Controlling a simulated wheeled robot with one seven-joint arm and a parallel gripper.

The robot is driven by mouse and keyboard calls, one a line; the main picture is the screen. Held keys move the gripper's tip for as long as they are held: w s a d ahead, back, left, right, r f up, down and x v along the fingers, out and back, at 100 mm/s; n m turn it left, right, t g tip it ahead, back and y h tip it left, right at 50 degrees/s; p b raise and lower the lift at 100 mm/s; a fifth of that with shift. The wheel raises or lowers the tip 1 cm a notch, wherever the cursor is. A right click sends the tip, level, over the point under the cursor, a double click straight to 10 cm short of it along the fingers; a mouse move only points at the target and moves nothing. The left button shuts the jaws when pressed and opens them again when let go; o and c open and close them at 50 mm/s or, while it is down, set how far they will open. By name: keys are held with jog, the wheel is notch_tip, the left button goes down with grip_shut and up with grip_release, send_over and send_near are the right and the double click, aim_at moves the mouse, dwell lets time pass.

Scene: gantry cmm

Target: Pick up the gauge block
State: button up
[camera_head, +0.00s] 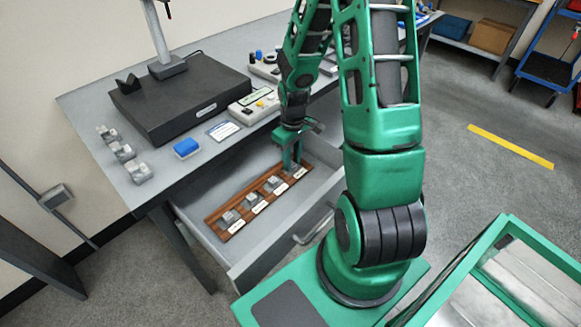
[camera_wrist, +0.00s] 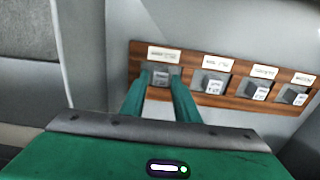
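Several small grey gauge blocks stand in a row on a brown wooden rack (camera_head: 247,206) inside the open drawer. The rack also shows in the wrist view (camera_wrist: 234,88), with a white label by each block. My gripper (camera_head: 291,166) reaches down into the drawer at the rack's far right end in the head view. In the wrist view its two green fingers (camera_wrist: 161,80) stand either side of the leftmost gauge block (camera_wrist: 161,77). That block still sits at the rack. I cannot tell whether the fingers press on it or leave small gaps.
On the table above are a black plate with a stand (camera_head: 180,98), a blue block (camera_head: 187,147), several grey pieces (camera_head: 123,152) and a white control box (camera_head: 252,107).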

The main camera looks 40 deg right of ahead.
jog(key=shift+f, duration=0.55)
jog(key=shift+c, duration=0.7)
grip_shut()
jog(key=shift+r, duration=0.2)
